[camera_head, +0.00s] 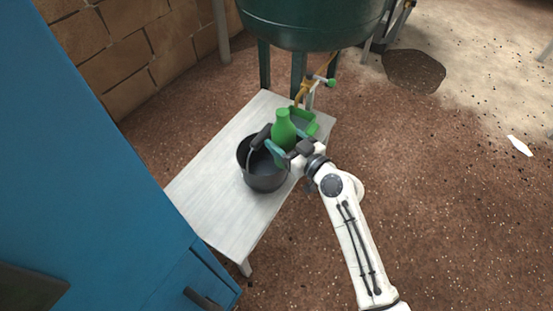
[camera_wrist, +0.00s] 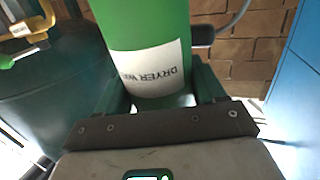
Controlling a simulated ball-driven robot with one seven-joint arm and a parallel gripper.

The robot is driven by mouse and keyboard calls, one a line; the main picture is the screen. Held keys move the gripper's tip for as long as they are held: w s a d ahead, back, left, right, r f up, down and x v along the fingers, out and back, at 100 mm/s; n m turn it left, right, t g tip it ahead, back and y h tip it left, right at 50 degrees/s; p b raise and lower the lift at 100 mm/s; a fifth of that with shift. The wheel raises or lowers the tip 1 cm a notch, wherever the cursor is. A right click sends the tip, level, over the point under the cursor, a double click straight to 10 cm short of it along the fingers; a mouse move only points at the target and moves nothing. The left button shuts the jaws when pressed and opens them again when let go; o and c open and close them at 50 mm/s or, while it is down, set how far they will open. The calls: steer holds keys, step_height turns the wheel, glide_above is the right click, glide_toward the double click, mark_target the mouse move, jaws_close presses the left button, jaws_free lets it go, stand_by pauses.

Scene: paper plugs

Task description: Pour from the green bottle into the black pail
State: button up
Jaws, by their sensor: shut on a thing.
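The green bottle (camera_head: 283,130) is upright in the head view, beside and partly over the far right rim of the black pail (camera_head: 264,176). My gripper (camera_head: 283,151) is shut on the bottle. In the wrist view the bottle (camera_wrist: 140,28) stands between my gripper's fingers (camera_wrist: 165,98), with a white label reading "DRYER W…" partly cut off. The pail stands on the pale bench with its handle up; its inside looks dark and I cannot tell what is in it. The bottle's base is hidden behind my gripper in the head view.
A green tray (camera_head: 311,124) lies at the bench's far end. The pale bench (camera_head: 208,187) is clear left of the pail. A green tank (camera_head: 310,25) with a yellow tap stands behind. A blue cabinet (camera_head: 90,170) is close on the left.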

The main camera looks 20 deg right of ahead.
mark_target(282, 129)
steer(key=shift+w+a+t, duration=0.2)
steer(key=shift+w+t, duration=0.15)
steer(key=shift+t, duration=0.05)
steer(key=shift+r+p, duration=1.35)
steer(key=shift+r, duration=0.6)
